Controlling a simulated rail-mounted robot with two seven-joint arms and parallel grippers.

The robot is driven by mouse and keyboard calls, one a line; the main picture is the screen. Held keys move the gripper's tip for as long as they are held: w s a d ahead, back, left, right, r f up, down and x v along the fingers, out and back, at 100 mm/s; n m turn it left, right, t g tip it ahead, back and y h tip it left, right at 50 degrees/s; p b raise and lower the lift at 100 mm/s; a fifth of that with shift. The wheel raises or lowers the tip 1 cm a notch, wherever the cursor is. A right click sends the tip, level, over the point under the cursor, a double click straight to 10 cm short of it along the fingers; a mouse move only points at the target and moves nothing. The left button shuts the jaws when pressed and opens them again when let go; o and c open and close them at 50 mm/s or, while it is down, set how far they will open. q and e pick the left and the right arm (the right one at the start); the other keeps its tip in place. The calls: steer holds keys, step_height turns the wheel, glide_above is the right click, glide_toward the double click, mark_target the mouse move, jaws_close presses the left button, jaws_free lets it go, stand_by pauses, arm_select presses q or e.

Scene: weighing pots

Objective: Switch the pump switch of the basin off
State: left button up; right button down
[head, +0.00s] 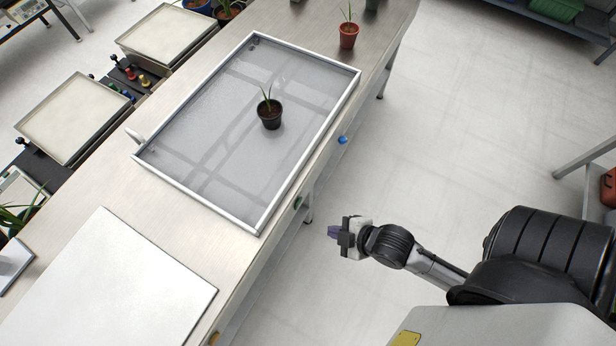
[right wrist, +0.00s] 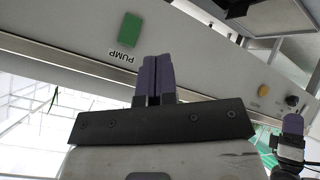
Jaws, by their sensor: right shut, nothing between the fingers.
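The basin (head: 201,194) is a shallow framed tray of water on the steel bench. Its pump switch shows as a small green part (head: 298,202) on the bench's front edge. In the right wrist view the green pump switch (right wrist: 129,30) is a rectangle above a tilted PUMP label. My right gripper (head: 333,231) hangs in front of the bench edge, apart from the switch. Its purple fingers (right wrist: 155,62) are shut and empty, beside and below the switch in the wrist view. A purple-tipped part, seemingly my left gripper (right wrist: 293,125), shows at the right wrist view's edge; its jaws are unclear.
A black pot with a plant (head: 270,114) stands in the basin. A blue knob (head: 343,139) is farther along the front edge. A yellow button (right wrist: 263,90) and black knob (right wrist: 292,101) share the panel. A white plate (head: 108,290) lies nearer. The floor in front is clear.

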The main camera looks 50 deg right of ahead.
arm_select(q)
step_height(320, 180, down, 13)
steer(key=b, duration=1)
steer(key=shift+d+b, duration=0.15)
steer(key=shift+b, duration=0.25)
arm_select(e)
steer(key=s+d+f+n+t+y, duration=0.2)
steer(key=d+f+n+t, duration=0.2)
steer(key=n+t, duration=0.5)
step_height(320, 180, down, 2)
steer(key=shift+s+d+f+n, duration=0.1)
steer(key=shift+s+d+n, duration=0.2)
steer(key=shift+n, duration=0.4)
arm_select(q)
steer(key=shift+f+b, duration=2.7)
steer(key=shift+f, duration=0.05)
arm_select(e)
steer(key=x, duration=1.4)
steer(key=shift+r, duration=0.25)
arm_select(q)
steer(key=shift+r, duration=0.1)
arm_select(e)
steer(key=shift+a+r, duration=0.1)
